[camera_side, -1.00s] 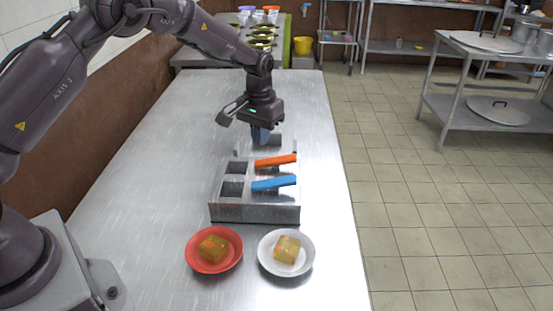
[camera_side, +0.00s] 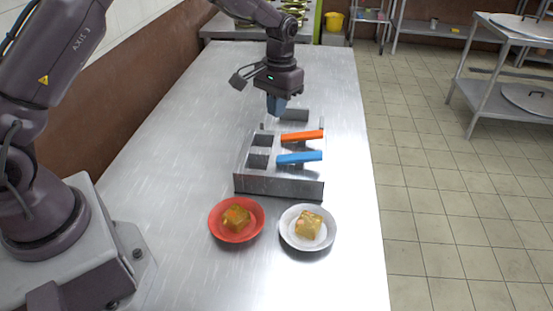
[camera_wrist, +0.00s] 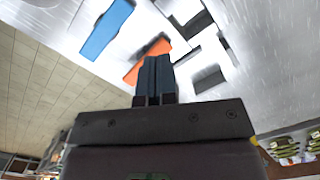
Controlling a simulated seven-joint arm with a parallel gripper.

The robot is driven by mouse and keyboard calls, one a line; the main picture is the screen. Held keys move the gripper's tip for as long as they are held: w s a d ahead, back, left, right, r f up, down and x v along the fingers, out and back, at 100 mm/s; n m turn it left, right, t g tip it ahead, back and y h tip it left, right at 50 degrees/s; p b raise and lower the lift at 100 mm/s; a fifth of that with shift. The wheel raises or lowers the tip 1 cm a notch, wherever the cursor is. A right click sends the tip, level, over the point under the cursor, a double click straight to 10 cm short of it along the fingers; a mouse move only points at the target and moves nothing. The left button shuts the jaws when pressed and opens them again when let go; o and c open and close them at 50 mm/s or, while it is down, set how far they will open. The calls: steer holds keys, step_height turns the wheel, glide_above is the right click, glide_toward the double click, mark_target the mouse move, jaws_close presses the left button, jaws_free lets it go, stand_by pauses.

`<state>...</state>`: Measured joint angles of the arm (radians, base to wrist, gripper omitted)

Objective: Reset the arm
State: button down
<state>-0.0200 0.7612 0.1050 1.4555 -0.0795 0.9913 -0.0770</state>
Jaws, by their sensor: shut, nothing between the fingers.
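My gripper (camera_side: 277,104) is shut and empty, pointing down above the far end of a metal holder (camera_side: 279,187) with several slots. In the wrist view, the shut fingers (camera_wrist: 156,75) show in the middle, in front of the holder. An orange-handled tool (camera_side: 302,136) and a blue-handled tool (camera_side: 299,158) lie in the holder's right-hand slots. They also show in the wrist view, the orange handle (camera_wrist: 150,55) partly behind my fingers and the blue handle (camera_wrist: 107,29) farther left.
A red bowl (camera_side: 217,236) and a white bowl (camera_side: 306,246), each with a yellowish cube, stand in front of the holder. The steel table (camera_side: 180,150) is bare left of the holder. Shelves and a yellow bucket (camera_side: 334,22) stand beyond.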

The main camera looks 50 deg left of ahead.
steer(key=s+d+r+m+t, duration=0.1)
steer(key=s+d+r+t, duration=0.1)
steer(key=s+r, duration=0.7)
steer(key=s+d+r+m+t, duration=0.1)
steer(key=s+r+t, duration=0.3)
steer(key=s+r, duration=0.6)
steer(key=shift+s+d+m, duration=0.3)
steer(key=shift+s+d, duration=0.35)
steer(key=shift+s, duration=3.55)
